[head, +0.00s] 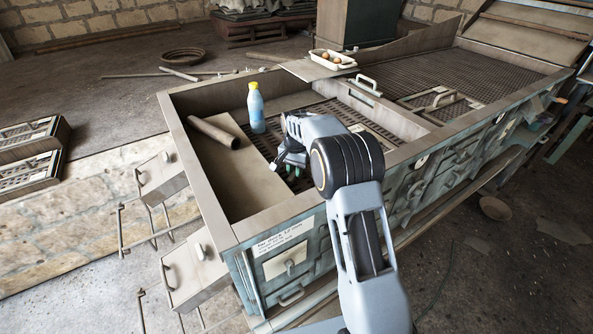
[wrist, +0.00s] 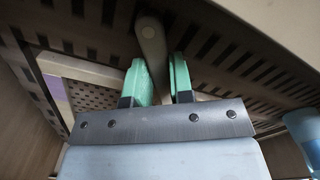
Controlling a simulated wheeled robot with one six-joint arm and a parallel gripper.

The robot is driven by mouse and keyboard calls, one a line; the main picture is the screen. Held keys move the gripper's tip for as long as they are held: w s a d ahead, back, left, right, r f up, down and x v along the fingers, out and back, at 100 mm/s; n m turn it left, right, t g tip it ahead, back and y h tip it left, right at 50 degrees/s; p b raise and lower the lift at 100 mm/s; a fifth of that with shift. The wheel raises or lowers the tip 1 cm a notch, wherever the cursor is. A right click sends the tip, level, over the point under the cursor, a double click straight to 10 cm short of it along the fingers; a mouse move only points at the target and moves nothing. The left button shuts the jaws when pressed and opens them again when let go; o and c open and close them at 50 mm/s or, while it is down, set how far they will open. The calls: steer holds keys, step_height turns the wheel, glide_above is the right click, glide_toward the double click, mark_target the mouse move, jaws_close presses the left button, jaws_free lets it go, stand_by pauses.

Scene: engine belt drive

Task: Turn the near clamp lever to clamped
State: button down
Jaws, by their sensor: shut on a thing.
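My gripper (head: 290,166) reaches down into the open near bay of the long grey-green machine, over its slotted floor. In the wrist view its green fingers (wrist: 158,66) stand on either side of a pale, rounded bar (wrist: 149,40), which looks like the near clamp lever, and are shut on it. The bar extends away from the fingers toward the top of the view. In the head view my gripper and arm hide the lever, so its angle there cannot be told.
A blue bottle with a yellow cap (head: 256,110) stands close behind my gripper. A brown tube (head: 214,132) lies on the flat board (head: 234,172) at left. The bay's wooden rim (head: 198,190) surrounds it. A tray of eggs (head: 332,59) sits beyond.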

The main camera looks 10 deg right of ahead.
mark_target(294, 170)
steer(key=m, duration=0.6)
steer(key=shift+w+a+m, duration=0.2)
steer(key=shift+w+m, duration=0.1)
stand_by(0.5)
steer(key=c, duration=1)
jaws_free()
steer(key=shift+r, duration=0.1)
step_height(294, 170, up, 14)
steer(key=shift+b, duration=0.45)
